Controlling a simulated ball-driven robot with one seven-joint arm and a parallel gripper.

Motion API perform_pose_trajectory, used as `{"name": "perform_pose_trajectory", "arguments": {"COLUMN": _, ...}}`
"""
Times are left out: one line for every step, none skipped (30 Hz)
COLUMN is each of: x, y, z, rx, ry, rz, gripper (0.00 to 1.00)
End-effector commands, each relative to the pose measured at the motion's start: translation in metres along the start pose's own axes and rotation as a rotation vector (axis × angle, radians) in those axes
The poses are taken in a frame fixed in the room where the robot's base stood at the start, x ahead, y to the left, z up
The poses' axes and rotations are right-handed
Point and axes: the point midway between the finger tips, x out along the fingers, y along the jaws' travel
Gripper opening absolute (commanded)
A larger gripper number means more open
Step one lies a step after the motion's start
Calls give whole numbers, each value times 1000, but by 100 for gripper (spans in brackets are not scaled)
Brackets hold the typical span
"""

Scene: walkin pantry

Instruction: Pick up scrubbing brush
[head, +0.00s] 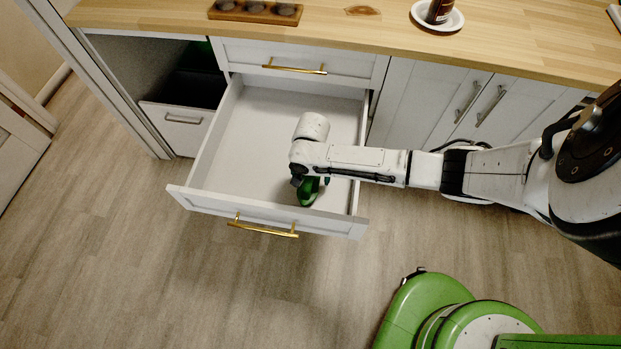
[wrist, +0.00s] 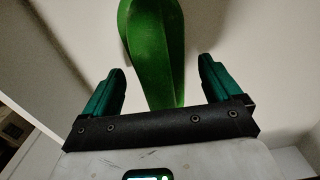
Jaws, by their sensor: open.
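A green scrubbing brush (head: 308,192) lies in the open white drawer (head: 232,150), near its front panel. In the wrist view the green brush (wrist: 155,50) shows as a long smooth body, cut off by the top edge; its bristles are not visible. My gripper (wrist: 160,85) is open, with one teal finger on each side of the brush's near end and gaps between. In the head view my gripper (head: 308,182) is over the brush inside the drawer, and my arm hides part of that area.
The drawer's front panel with its gold handle (head: 263,228) and its side walls surround the brush. The wooden counter (head: 330,35) above holds a dark-cupped wooden tray (head: 256,10) and a bottle on a white dish (head: 438,23). The floor ahead is clear.

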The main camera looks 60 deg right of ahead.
Motion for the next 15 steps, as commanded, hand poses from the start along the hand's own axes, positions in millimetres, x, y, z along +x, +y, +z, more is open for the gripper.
{"name": "perform_pose_trajectory", "arguments": {"x": 0, "y": 0, "z": 0, "rx": 0, "ry": 0, "rz": 0, "gripper": 92}}
{"name": "perform_pose_trajectory", "arguments": {"x": 0, "y": 0, "z": 0, "rx": 0, "ry": 0, "rz": 0, "gripper": 92}}
{"name": "perform_pose_trajectory", "arguments": {"x": 0, "y": 0, "z": 0, "rx": 0, "ry": 0, "rz": 0, "gripper": 92}}
{"name": "perform_pose_trajectory", "arguments": {"x": 0, "y": 0, "z": 0, "rx": 0, "ry": 0, "rz": 0, "gripper": 92}}
{"name": "perform_pose_trajectory", "arguments": {"x": 0, "y": 0, "z": 0, "rx": 0, "ry": 0, "rz": 0, "gripper": 89}}
{"name": "perform_pose_trajectory", "arguments": {"x": 0, "y": 0, "z": 0, "rx": 0, "ry": 0, "rz": 0, "gripper": 85}}
{"name": "perform_pose_trajectory", "arguments": {"x": 0, "y": 0, "z": 0, "rx": 0, "ry": 0, "rz": 0, "gripper": 82}}
{"name": "perform_pose_trajectory", "arguments": {"x": 0, "y": 0, "z": 0, "rx": 0, "ry": 0, "rz": 0, "gripper": 79}}
{"name": "perform_pose_trajectory", "arguments": {"x": 0, "y": 0, "z": 0, "rx": 0, "ry": 0, "rz": 0, "gripper": 75}}
{"name": "perform_pose_trajectory", "arguments": {"x": 0, "y": 0, "z": 0, "rx": 0, "ry": 0, "rz": 0, "gripper": 72}}
{"name": "perform_pose_trajectory", "arguments": {"x": 0, "y": 0, "z": 0, "rx": 0, "ry": 0, "rz": 0, "gripper": 70}}
{"name": "perform_pose_trajectory", "arguments": {"x": 0, "y": 0, "z": 0, "rx": 0, "ry": 0, "rz": 0, "gripper": 66}}
{"name": "perform_pose_trajectory", "arguments": {"x": 0, "y": 0, "z": 0, "rx": 0, "ry": 0, "rz": 0, "gripper": 63}}
{"name": "perform_pose_trajectory", "arguments": {"x": 0, "y": 0, "z": 0, "rx": 0, "ry": 0, "rz": 0, "gripper": 60}}
{"name": "perform_pose_trajectory", "arguments": {"x": 0, "y": 0, "z": 0, "rx": 0, "ry": 0, "rz": 0, "gripper": 56}}
